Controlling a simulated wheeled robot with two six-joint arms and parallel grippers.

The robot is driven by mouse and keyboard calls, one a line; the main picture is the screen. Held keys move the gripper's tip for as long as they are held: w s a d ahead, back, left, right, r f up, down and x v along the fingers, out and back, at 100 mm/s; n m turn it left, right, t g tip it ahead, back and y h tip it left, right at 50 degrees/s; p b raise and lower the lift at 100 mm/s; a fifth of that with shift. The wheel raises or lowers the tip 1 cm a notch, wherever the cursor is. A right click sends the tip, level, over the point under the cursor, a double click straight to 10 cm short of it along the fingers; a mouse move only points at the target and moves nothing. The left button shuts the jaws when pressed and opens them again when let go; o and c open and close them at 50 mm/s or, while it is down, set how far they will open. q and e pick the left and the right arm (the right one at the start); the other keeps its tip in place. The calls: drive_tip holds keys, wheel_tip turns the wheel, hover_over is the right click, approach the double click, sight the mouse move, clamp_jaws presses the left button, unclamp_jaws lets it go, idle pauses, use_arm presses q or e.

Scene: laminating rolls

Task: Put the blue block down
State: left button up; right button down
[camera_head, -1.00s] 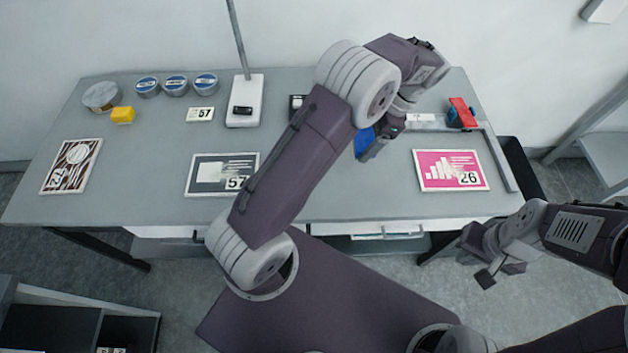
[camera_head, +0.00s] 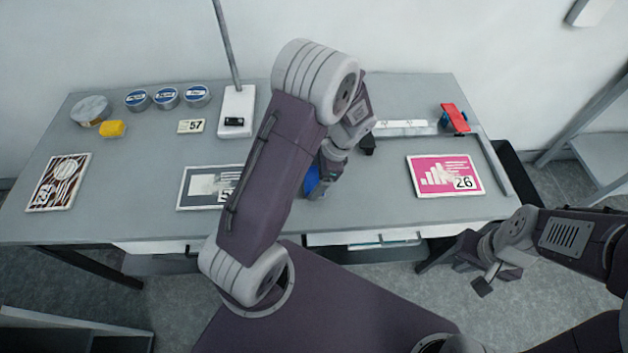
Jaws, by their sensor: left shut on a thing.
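The blue block (camera_head: 311,180) shows at the middle of the table, partly hidden behind my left arm and gripper. My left gripper (camera_head: 322,188) points down and is shut on the blue block, low over the table between the dark print and the pink print. I cannot tell whether the block touches the table (camera_head: 360,215). My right gripper (camera_head: 487,275) hangs off the table at the lower right, in front of the front edge; its jaw opening is not clear.
A dark print (camera_head: 205,190) lies just left of my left arm, and a pink print (camera_head: 445,176) lies to the right. A red and blue tool (camera_head: 455,118), round tins (camera_head: 167,97), a yellow block (camera_head: 113,129) and a white stand (camera_head: 237,112) sit further back. Table between the prints is bare.

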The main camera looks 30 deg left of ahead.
sight(317, 177)
use_arm(q)
drive_tip(key=shift+w+f, duration=0.1)
drive_tip(key=shift+f, duration=0.5)
drive_tip(key=shift+f, duration=0.2)
drive_tip(key=shift+s+d+f, duration=0.15)
drive_tip(key=shift+s+f, duration=0.2)
drive_tip(key=shift+f, duration=0.05)
drive_tip(key=o, duration=1.5)
drive_tip(key=shift+f+b, duration=0.1)
drive_tip(key=shift+b, duration=0.25)
drive_tip(key=shift+o, duration=0.2)
drive_tip(key=v, duration=0.1)
drive_tip(key=p+v, duration=0.1)
drive_tip(key=v, duration=0.3)
drive_tip(key=shift+w+a+r, duration=0.25)
drive_tip(key=shift+w+r, duration=0.05)
drive_tip(key=shift+w, duration=0.15)
drive_tip(key=s+p+v, duration=0.1)
drive_tip(key=v, duration=0.6)
drive_tip(key=s+d+f+n+t+h, duration=0.1)
drive_tip(key=s+n+t+h, duration=0.2)
drive_tip(key=s+n, duration=0.6)
drive_tip(key=n+h, duration=0.1)
drive_tip(key=n, duration=0.2)
drive_tip(key=shift+s, duration=0.4)
